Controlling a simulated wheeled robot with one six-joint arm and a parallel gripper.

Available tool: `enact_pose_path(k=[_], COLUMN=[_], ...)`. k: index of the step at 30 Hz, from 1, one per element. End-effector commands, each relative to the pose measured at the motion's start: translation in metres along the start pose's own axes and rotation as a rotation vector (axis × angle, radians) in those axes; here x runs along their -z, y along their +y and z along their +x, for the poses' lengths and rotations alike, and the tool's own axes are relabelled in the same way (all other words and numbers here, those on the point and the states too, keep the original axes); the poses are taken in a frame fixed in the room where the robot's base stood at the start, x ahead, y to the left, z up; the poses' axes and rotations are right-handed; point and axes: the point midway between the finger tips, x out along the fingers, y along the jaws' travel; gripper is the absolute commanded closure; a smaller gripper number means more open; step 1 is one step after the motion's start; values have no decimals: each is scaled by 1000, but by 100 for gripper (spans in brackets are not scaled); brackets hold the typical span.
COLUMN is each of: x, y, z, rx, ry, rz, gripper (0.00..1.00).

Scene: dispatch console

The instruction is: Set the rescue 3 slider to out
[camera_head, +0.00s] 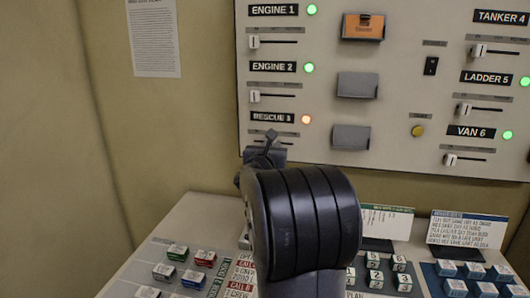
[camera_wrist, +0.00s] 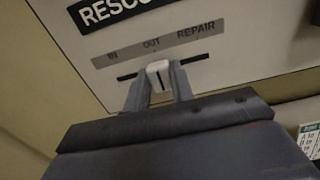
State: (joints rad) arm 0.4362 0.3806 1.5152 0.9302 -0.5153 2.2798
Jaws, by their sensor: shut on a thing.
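The rescue 3 slider (camera_wrist: 158,72) is a white knob on a dark horizontal slot, under the labels IN, OUT and REPAIR. In the wrist view the knob sits below OUT, about mid-slot. My gripper (camera_wrist: 160,84) has a finger on each side of the knob and is shut on it. In the head view my gripper (camera_head: 268,142) is at the slot under the RESCUE 3 label (camera_head: 272,118), and it and my arm hide the knob there. The lamp (camera_head: 306,119) beside that label glows orange.
Engine 1 (camera_head: 254,42) and engine 2 (camera_head: 254,97) sliders are above on the same panel. Grey covers (camera_head: 351,138) and an orange one (camera_head: 363,27) are to the right. Below is a desk with several coloured buttons (camera_head: 178,252) and a standing card (camera_head: 467,230).

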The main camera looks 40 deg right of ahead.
Motion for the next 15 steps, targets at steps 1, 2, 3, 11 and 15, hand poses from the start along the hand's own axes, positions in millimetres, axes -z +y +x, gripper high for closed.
enact_pose_path(k=[1,2,3,11,15], x=[0,0,0,0,0], y=[0,0,0,0,0], z=[0,0,0,0,0], rx=[0,0,0,-1,-1], ry=[0,0,0,1,1], rz=[-1,-2,-2,-1,-1], gripper=[100,100,100,67,55])
